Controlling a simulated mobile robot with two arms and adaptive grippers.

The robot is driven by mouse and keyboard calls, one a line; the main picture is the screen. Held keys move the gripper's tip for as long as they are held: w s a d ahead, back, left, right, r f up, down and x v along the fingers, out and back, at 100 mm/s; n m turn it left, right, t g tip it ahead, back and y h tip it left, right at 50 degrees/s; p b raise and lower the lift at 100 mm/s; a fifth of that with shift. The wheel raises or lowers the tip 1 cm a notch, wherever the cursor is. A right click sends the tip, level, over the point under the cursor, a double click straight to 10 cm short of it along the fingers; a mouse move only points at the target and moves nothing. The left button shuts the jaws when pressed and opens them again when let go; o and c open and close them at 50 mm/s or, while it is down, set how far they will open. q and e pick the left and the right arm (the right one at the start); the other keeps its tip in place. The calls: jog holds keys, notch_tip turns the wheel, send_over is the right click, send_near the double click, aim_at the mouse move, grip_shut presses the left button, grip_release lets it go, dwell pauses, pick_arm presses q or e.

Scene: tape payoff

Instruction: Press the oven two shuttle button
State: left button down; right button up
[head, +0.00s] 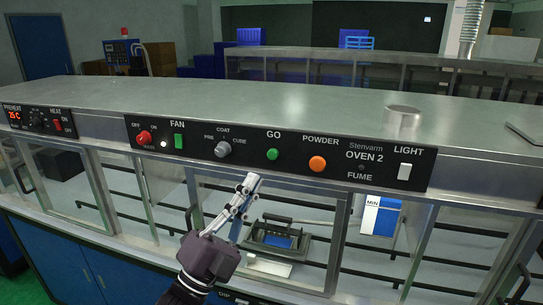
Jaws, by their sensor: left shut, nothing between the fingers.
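The oven two control panel (342,163) is a black strip labelled "OVEN 2" on the metal front. It carries a green GO button (272,154) and an orange POWDER button (317,163). I read no "shuttle" label on it. My left gripper (250,183) is shut and empty, its fingertips pointing up just below the panel, below and left of the GO button in the picture. Whether it touches anything cannot be told. A lower panel edge with partly cut-off lettering shows behind the gripper at the bottom. My right gripper is not in view.
Glass doors with metal frames lie below. A dark tray (306,247) with a handled plate sits inside.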

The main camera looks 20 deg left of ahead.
aim_at(273, 155)
pick_arm(q)
jog(key=shift+w+d+b, duration=0.2)
jog(key=shift+w+b, duration=0.7)
jog(key=shift+w, duration=3.5)
jog(key=shift+w, duration=0.45)
